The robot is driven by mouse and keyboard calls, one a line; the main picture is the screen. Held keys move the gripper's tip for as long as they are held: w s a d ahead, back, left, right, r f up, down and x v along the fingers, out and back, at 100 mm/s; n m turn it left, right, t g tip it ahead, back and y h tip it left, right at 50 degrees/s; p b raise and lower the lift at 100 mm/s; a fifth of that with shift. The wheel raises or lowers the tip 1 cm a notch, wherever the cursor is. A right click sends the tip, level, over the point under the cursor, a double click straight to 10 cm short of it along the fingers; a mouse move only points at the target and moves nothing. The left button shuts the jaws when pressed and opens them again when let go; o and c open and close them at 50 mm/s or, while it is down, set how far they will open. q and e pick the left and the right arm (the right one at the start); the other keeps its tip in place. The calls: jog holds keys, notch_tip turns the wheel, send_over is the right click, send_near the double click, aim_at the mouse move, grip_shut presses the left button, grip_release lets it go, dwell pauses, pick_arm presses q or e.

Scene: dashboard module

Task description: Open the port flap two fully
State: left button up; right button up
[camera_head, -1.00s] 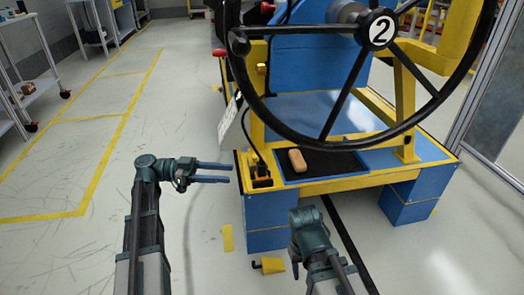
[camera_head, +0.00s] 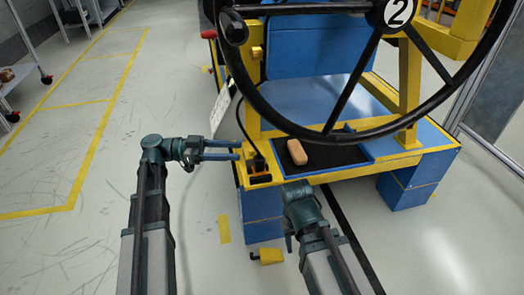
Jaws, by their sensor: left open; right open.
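I cannot make out a port flap two clearly. A small black and yellow fitting (camera_head: 259,173) with a cable sits at the module's front left corner. My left gripper (camera_head: 238,150) is open and empty, its two fingers pointing right, just left of that corner in the picture. My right gripper (camera_head: 289,236) is low in front of the module. Its fingers are mostly hidden behind its own wrist.
A tan block (camera_head: 297,152) lies on a black mat (camera_head: 335,156) on the module. A white tag (camera_head: 220,106) hangs at its left side. A yellow piece (camera_head: 267,256) lies on the floor.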

aim_at(254, 151)
pick_arm(q)
jog(key=d, duration=0.8)
jog(key=shift+w+d, duration=0.25)
jog(key=shift+d, duration=0.15)
grip_shut()
